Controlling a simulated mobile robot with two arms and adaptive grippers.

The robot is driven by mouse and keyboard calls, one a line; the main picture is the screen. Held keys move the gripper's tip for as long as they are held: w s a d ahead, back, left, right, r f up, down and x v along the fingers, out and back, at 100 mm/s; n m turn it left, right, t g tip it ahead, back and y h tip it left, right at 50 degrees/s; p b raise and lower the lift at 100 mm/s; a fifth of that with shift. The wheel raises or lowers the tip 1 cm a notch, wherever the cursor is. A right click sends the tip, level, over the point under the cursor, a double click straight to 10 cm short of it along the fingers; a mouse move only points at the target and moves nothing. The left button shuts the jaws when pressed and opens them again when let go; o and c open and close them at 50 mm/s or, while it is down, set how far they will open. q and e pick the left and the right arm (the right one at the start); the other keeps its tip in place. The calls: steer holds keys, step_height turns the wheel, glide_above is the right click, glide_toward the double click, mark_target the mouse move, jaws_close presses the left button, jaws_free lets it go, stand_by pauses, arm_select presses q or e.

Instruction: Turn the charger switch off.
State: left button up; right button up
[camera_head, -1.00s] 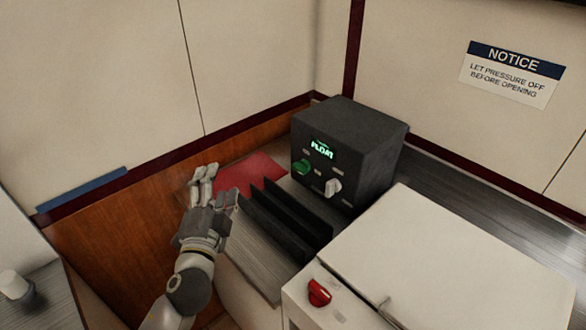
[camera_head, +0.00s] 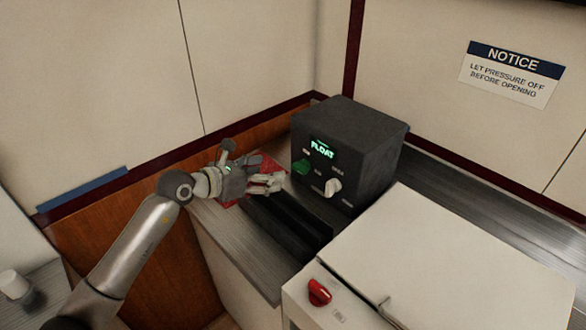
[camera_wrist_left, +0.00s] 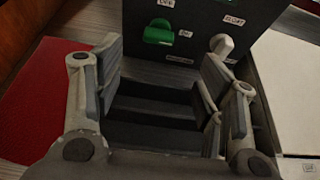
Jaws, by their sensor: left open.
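The charger is a dark box (camera_head: 352,140) on the bench, with a lit display reading FLOAT (camera_head: 322,149). Its front has a green switch handle (camera_head: 301,167) at left and a white knob (camera_head: 333,187) at right. In the left wrist view the green handle (camera_wrist_left: 158,32) lies roughly level, and the white knob (camera_wrist_left: 221,45) sits to its right. My left gripper (camera_head: 272,182) is open and empty, in front of the charger's face and apart from both controls. In the wrist view its fingers (camera_wrist_left: 160,90) frame the dark slots. My right gripper is not in view.
A red mat (camera_head: 268,166) lies to the left. A white cabinet (camera_head: 450,255) with a red knob (camera_head: 319,292) stands at front right. A notice (camera_head: 511,73) is on the wall.

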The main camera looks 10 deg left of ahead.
mark_target(297, 168)
arm_select(q)
steer(key=p+x, duration=0.1)
steer(key=x, duration=0.9)
steer(key=shift+w+d+f, duration=0.1)
steer(key=shift+w+f, duration=0.1)
steer(key=shift+w, duration=0.05)
steer(key=shift+c, duration=0.5)
steer(key=c, duration=0.9)
